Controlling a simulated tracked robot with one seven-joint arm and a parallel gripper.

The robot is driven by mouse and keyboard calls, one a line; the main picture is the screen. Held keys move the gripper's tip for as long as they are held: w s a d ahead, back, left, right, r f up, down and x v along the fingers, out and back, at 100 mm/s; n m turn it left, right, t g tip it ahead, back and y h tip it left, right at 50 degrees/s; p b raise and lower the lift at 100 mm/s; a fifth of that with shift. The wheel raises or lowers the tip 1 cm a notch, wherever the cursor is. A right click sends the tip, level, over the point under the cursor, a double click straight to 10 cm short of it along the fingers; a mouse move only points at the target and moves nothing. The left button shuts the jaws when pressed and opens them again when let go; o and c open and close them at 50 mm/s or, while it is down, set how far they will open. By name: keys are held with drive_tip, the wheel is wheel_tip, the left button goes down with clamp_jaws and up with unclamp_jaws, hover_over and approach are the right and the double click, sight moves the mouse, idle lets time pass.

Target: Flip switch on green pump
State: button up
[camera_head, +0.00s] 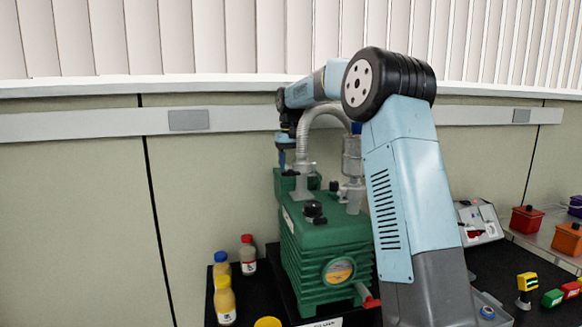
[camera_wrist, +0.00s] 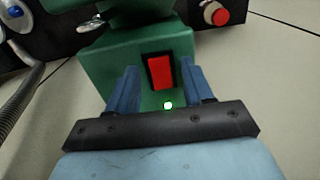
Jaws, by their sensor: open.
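The green pump (camera_head: 325,250) stands on the dark bench in the middle of the head view, behind my arm. In the wrist view its green housing (camera_wrist: 105,60) fills the middle, with a red rocker switch (camera_wrist: 161,73) in a black frame. A small green light (camera_wrist: 168,105) glows just below the switch. My gripper (camera_wrist: 166,82) is open, with one blue finger on each side of the switch. Both fingers are pointed at the housing; I cannot tell whether they touch it. In the head view my gripper (camera_head: 284,158) is small behind the pump's hose.
A grey hose (camera_head: 305,135) and metal fittings rise from the pump near my arm. Several bottles (camera_head: 224,290) stand left of the pump. Red and orange containers (camera_head: 527,219) and small coloured blocks (camera_head: 552,298) lie to the right. A wall stands close behind.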

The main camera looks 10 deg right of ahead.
drive_tip(key=shift+f, duration=0.2)
clamp_jaws()
idle(0.4)
